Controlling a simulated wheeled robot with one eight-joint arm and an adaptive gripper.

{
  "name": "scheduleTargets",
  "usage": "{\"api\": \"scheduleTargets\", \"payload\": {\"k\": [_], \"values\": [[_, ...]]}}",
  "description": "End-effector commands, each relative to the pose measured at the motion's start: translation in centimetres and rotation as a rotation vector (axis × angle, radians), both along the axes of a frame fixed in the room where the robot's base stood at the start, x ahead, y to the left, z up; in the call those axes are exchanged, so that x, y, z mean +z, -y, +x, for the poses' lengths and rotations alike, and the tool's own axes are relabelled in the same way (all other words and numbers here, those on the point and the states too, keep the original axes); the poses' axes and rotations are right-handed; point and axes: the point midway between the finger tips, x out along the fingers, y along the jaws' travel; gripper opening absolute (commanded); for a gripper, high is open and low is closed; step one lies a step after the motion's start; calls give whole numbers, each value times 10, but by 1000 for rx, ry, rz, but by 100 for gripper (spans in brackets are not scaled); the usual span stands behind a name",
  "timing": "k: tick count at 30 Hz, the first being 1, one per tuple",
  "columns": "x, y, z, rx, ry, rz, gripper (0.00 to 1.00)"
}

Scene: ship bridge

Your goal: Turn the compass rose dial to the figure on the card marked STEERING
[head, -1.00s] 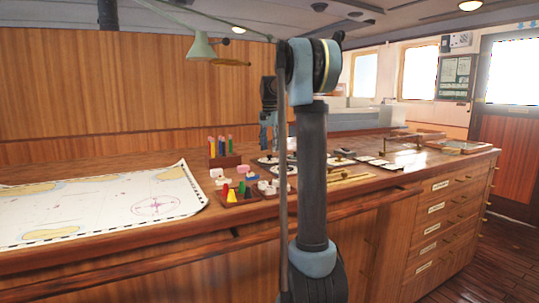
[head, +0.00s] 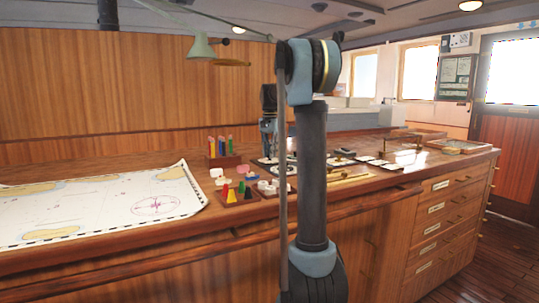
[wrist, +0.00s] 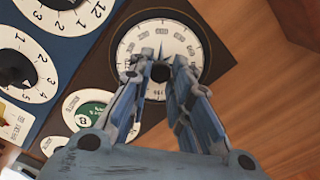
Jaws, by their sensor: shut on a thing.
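The compass rose dial (wrist: 126,58) is a round white plate with dark figures around its rim and a blue star-like point near its middle, on a dark square base (wrist: 100,62). My gripper (wrist: 160,72) is over it in the wrist view, its fingers closed together on a small dark knob at the dial's centre. The fingers hide the lower part of the dial, and its figures are too small to read surely. In the head view my gripper (head: 268,128) is partly behind my arm. The card marked STEERING cannot be made out; several small white cards (head: 378,162) lie on the counter.
A blue panel (wrist: 75,45) with larger white number dials (wrist: 18,48) lies left of the compass dial. A small green-centred dial (wrist: 88,108) is close by.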

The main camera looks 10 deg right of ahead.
Motion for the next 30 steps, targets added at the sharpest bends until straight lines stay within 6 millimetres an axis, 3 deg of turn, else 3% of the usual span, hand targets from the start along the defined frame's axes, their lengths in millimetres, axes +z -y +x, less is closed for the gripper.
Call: {"api": "scheduleTargets", "payload": {"k": [15, 26, 27, 29, 30], "values": [[1, -1, 2, 305, 3, 2, 0], [1, -1, 2, 322, 5, 2, 0], [1, -1, 2, 322, 5, 2, 25], [1, -1, 2, 322, 3, 2, 39], [1, -1, 2, 322, 3, 2, 40]]}}
